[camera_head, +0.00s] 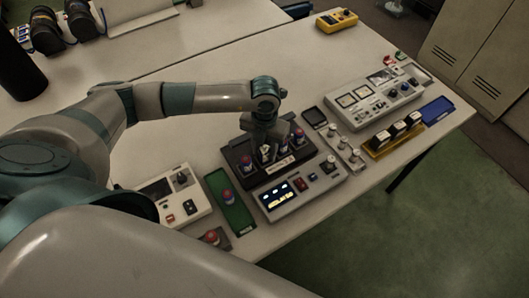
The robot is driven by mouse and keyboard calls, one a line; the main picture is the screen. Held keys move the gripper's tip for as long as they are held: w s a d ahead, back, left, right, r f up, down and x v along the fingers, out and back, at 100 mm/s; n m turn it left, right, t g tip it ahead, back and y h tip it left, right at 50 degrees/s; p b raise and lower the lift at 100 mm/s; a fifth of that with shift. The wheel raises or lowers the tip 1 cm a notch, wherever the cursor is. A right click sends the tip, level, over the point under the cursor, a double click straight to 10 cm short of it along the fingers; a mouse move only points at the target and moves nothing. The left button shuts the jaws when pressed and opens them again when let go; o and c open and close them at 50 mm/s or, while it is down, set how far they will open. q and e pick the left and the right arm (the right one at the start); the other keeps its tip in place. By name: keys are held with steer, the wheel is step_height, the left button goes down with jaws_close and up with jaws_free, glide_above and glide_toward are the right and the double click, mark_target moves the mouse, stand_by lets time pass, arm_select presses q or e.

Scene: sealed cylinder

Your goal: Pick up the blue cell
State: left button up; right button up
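My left gripper (266,147) points down over a black rack (240,148) on the table. Its fingers are among several small upright cells in the rack, and I cannot tell whether they are open or shut on one. A cell at the rack's left (246,163) and one at its right (298,136) have reddish tops and dark bluish-purple sides. Another red-topped cell with a bluish body (228,196) stands on a green tray (236,216). I cannot tell for sure which cell is the blue one. My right gripper is not in view.
A grey console with a lit display (300,190) sits in front of the rack. A white device (176,196) is left of the green tray. Farther right are a larger instrument (372,100), a yellow tray (398,140) and a blue tray (437,111). The table's back middle is clear.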

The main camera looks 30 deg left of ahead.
mark_target(265, 149)
arm_select(q)
steer(key=shift+c, duration=0.3)
steer(key=c, duration=0.8)
steer(key=shift+r, duration=0.15)
steer(key=shift+w+r+b, duration=0.1)
steer(key=shift+r+b, duration=0.35)
steer(key=shift+r, duration=0.15)
step_height(265, 149, up, 7)
steer(key=b, duration=0.2)
steer(key=shift+r+b, duration=0.2)
steer(key=shift+b, duration=0.2)
steer(key=shift+r, duration=0.6)
